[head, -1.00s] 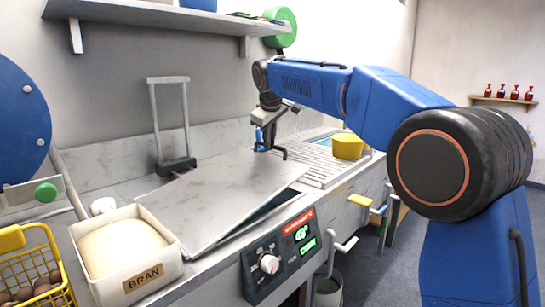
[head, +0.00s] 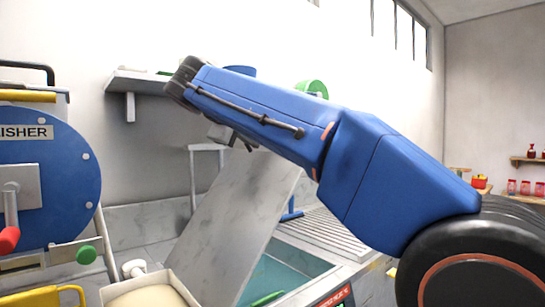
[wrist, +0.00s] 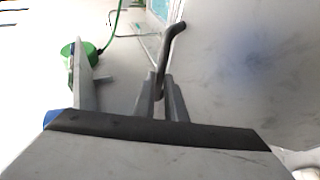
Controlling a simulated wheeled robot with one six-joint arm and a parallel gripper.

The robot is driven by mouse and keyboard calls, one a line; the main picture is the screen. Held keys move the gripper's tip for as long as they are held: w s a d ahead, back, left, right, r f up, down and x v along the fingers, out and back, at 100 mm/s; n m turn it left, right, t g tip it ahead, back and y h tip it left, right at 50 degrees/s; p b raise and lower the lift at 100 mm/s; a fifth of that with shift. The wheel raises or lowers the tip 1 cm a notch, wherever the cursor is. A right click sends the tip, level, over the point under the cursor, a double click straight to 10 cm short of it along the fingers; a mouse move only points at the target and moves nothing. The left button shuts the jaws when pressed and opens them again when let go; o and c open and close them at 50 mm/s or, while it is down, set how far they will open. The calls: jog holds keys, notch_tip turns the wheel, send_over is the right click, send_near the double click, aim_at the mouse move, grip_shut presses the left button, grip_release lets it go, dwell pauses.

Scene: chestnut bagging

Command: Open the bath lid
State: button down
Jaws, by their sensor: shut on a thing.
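The bath lid (head: 240,215) is a grey marbled slab, raised and tilted steeply in the head view. Its lower part rests near the left side of the bath (head: 310,262), whose teal inside is uncovered on the right. My gripper (head: 236,140) is at the lid's upper edge, partly hidden behind my blue arm. In the wrist view my gripper's fingers (wrist: 162,98) are shut on the dark bent lid handle (wrist: 173,40). The lid's grey face (wrist: 245,60) fills the right of that view.
A grey upright frame (head: 207,148) stands behind the lid. A shelf (head: 135,82) and a green reel (head: 312,88) are above. A blue drum machine (head: 45,165) and a cream bin (head: 150,290) are at left. The ribbed drainboard (head: 335,232) is right of the bath.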

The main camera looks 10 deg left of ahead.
jog(key=s+a+r+n+t+h, duration=0.1)
jog(key=s+a+r+t, duration=0.1)
jog(key=s+a, duration=0.4)
jog(key=s+a+r+t+h, duration=0.1)
jog(key=s+a+r+t, duration=0.1)
jog(key=s+a, duration=0.4)
jog(key=shift+s+a+r+n+t, duration=0.15)
jog(key=shift+s+r+n+t, duration=0.4)
jog(key=shift+s, duration=1.3)
jog(key=c, duration=1.8)
grip_release()
jog(key=shift+g, duration=0.25)
jog(key=v, duration=1.7)
jog(key=shift+s+f, duration=0.1)
jog(key=shift+s, duration=0.15)
